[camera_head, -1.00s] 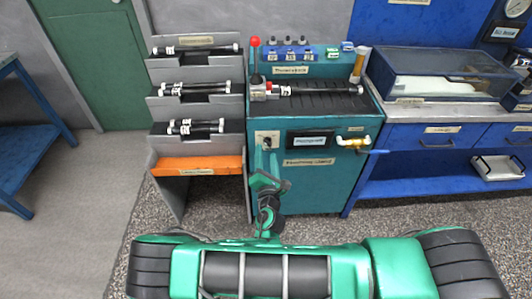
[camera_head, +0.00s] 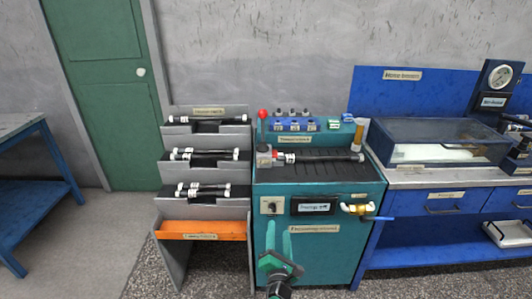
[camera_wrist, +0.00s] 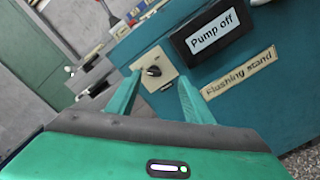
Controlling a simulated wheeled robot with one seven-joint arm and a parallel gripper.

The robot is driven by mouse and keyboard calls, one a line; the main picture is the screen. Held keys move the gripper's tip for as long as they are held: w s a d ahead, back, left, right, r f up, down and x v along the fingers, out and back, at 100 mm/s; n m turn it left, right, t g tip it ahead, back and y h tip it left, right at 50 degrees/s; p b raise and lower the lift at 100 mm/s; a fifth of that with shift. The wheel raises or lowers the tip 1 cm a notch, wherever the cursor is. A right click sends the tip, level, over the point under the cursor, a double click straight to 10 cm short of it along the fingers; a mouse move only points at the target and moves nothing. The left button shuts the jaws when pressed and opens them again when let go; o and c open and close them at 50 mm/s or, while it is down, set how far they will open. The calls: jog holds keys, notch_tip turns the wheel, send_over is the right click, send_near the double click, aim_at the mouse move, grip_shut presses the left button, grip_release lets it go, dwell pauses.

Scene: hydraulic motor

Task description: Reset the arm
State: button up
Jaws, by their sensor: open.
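My gripper (camera_head: 279,245) is in front of the teal flushing stand (camera_head: 340,250). It is open and empty, with its two green fingers apart. In the wrist view my gripper (camera_wrist: 157,97) points toward a black rotary knob (camera_wrist: 153,71) on a beige plate. The knob sits between the fingertips in that picture, and I see no contact. The display (camera_wrist: 213,28) beside the knob reads "Pump off". A black cylinder with white ends (camera_head: 322,156) lies on the ribbed top of the stand, its left end at a grey block.
A grey stepped rack (camera_head: 205,145) holds several black cylinders, with an orange bottom shelf (camera_head: 200,230). A red-knobbed lever (camera_head: 263,115) and a yellow valve (camera_head: 357,209) are on the stand. A blue bench (camera_head: 440,205) stands right, another table (camera_head: 30,170) left.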

jog(key=d+r+m+g+h, duration=0.35)
jog(key=d+m, duration=0.25)
jog(key=d, duration=0.2)
jog(key=d+r+m+g+h, duration=0.2)
jog(key=d+m+h, duration=0.3)
jog(key=d, duration=0.3)
jog(key=s+d+r+m+g+h, duration=0.1)
jog(key=s+d+r+m+g, duration=0.15)
jog(key=d+m+g, duration=0.35)
jog(key=s+d+r+m+g+h, duration=0.1)
jog(key=s+d+r+m+g, duration=0.2)
jog(key=d, duration=0.5)
jog(key=s+d+r+m+g+y, duration=0.2)
jog(key=s+d+m+g+y, duration=0.15)
jog(key=s, duration=0.25)
jog(key=s+d+r+m+g+y, duration=0.2)
jog(key=s+r+m+y, duration=0.1)
jog(key=s+m, duration=0.25)
jog(key=s+a+r+m+t+y, duration=0.1)
jog(key=s+r+m+y, duration=0.1)
jog(key=s+r, duration=0.3)
jog(key=s+a+r+m+y, duration=0.1)
jog(key=s+r+y, duration=0.2)
jog(key=s, duration=0.7)
notch_tip(320, 180, up, 3)
jog(key=shift+f+m+t+y, duration=0.2)
jog(key=shift+m+t+y, duration=0.2)
jog(key=shift+w+f, duration=0.25)
jog(key=shift+w, duration=0.3)
